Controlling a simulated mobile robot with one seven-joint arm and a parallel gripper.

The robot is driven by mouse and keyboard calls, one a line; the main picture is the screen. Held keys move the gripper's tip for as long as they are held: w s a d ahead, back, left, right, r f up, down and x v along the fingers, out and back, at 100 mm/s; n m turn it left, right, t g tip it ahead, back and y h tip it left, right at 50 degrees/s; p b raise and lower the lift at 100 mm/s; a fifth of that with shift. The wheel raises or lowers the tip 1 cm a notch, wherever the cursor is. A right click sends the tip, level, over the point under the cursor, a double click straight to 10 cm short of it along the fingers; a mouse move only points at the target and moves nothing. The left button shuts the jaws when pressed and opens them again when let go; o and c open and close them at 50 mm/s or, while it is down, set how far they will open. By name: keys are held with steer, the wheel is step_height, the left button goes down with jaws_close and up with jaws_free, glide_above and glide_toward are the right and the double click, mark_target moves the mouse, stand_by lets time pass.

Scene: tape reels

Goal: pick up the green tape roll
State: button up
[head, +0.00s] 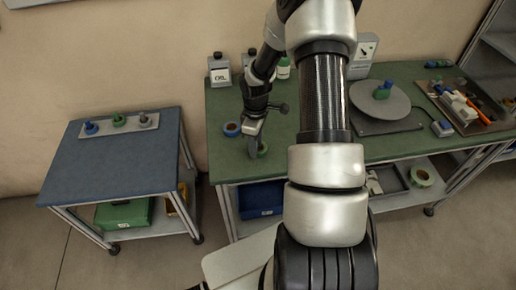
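A green tape roll (263,150) lies on the green-topped workbench (222,160) near its front left edge, partly hidden by my gripper. My gripper (254,147) points down at the roll's left side, its fingertips right by it. I cannot tell whether the fingers touch the roll, are around it or beside it, nor how far apart they are. A larger roll with a green rim (424,177) lies on the workbench's lower shelf at the right.
A blue tape roll (232,129) lies just left of my gripper. Small bottles stand behind. A round turntable (379,100) and a tool tray (470,112) occupy the bench's right. A blue-topped cart (105,165) stands at left, with a gap before the bench.

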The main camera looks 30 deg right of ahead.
steer(key=shift+f, duration=1.35)
jaws_close()
